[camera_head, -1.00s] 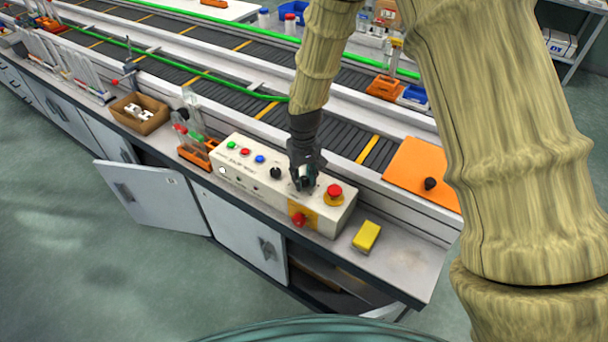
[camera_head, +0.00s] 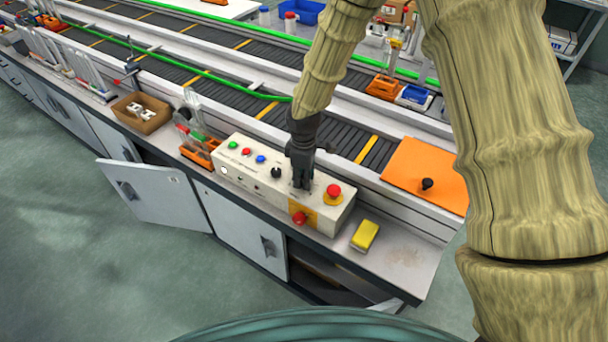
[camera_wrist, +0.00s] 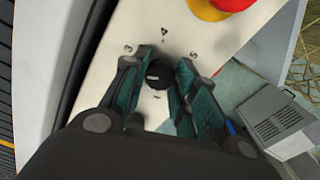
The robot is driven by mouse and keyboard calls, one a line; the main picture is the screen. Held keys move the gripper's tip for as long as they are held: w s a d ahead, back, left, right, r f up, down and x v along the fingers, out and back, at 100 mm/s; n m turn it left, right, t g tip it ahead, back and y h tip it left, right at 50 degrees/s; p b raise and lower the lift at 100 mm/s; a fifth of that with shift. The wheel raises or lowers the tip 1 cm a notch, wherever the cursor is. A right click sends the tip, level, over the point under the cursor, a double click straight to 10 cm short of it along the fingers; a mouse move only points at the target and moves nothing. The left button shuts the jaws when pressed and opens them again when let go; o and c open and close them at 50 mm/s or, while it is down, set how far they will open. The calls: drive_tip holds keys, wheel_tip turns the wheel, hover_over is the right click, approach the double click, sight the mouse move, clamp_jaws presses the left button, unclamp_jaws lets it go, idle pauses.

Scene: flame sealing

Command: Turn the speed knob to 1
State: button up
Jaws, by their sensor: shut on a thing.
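The cream control box (camera_head: 240,179) stands on the bench edge. My gripper (camera_head: 302,184) points down onto its top, left of the red stop button (camera_head: 333,191). In the wrist view, a round black knob (camera_wrist: 159,73) sits between the two fingers of my gripper (camera_wrist: 161,78), which are shut on it. The head view hides the knob behind my gripper. A second black knob (camera_head: 276,173) stands free to its left.
Green, red and blue buttons line the box's left part. A red knob (camera_head: 299,217) on a yellow plate is on its front. A yellow block (camera_head: 365,235) lies to the right, and an orange board (camera_head: 428,172) behind it. Cabinet doors (camera_head: 153,195) hang open below.

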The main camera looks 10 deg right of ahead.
drive_tip(key=n, duration=0.2)
drive_tip(key=n+p, duration=0.1)
drive_tip(key=n, duration=0.1)
drive_tip(key=shift+w+r+n, duration=0.15)
drive_tip(key=shift+r+n, duration=0.05)
drive_tip(key=shift+n, duration=0.1)
drive_tip(key=n+p, duration=0.2)
drive_tip(key=n, duration=0.2)
drive_tip(key=shift+n, duration=0.3)
drive_tip(key=n+p, duration=0.2)
drive_tip(key=n, duration=0.3)
drive_tip(key=shift+n+p, duration=1.1)
drive_tip(key=shift+n, duration=1)
drive_tip(key=shift+f, duration=0.1)
drive_tip(key=o, duration=1.1)
drive_tip(key=shift+c, duration=0.2)
